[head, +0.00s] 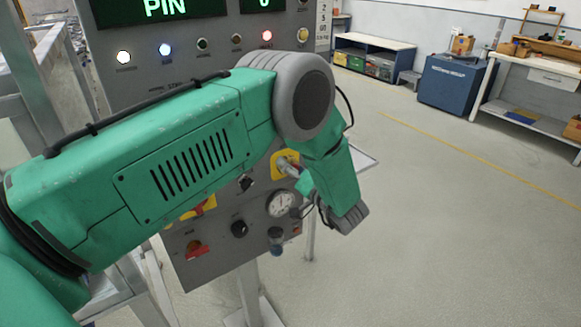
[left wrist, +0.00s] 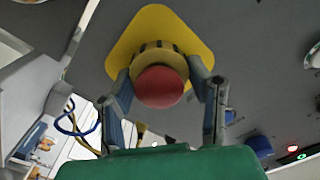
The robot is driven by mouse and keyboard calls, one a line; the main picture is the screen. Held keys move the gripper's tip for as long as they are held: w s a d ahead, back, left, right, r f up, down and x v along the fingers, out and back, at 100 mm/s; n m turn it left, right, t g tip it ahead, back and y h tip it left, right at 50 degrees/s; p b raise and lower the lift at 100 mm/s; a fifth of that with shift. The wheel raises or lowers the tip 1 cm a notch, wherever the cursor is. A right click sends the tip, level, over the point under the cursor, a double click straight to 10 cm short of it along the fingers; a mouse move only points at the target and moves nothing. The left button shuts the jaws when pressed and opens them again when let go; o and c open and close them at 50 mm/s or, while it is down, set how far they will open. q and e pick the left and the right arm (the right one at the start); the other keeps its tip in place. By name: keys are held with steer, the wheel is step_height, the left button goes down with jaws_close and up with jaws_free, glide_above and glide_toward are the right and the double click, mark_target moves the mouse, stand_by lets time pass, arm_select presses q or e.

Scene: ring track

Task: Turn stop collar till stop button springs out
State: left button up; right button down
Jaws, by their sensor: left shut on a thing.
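The red stop button (left wrist: 159,88) shows in the left wrist view as a round cap. Behind it is the stop collar (left wrist: 157,57), a yellow ring with dark marks, on a yellow plate (left wrist: 160,22) fixed to the grey panel. My left gripper (left wrist: 164,76) has one finger on each side of the collar and is shut on it. I cannot tell how far the button stands out. My right gripper is not in view.
The control panel (head: 126,84) carries lamps, a pressure gauge (head: 280,203), a dark knob (head: 239,229) and a red switch (head: 194,249). My left arm covers much of it. A blue cabinet (head: 452,84) and a workbench (head: 545,78) stand far right. The floor between is clear.

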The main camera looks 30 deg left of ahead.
arm_select(q)
steer(key=shift+w+d, duration=0.1)
steer(key=shift+d, duration=0.05)
stand_by(0.3)
steer(key=o, duration=1.2)
steer(key=shift+c, duration=0.2)
steer(key=shift+w+d, duration=0.1)
steer(key=shift+s+d, duration=0.2)
steer(key=shift+d, duration=0.15)
steer(key=v, duration=1.1)
steer(key=shift+d, duration=0.15)
steer(key=shift+f, duration=0.15)
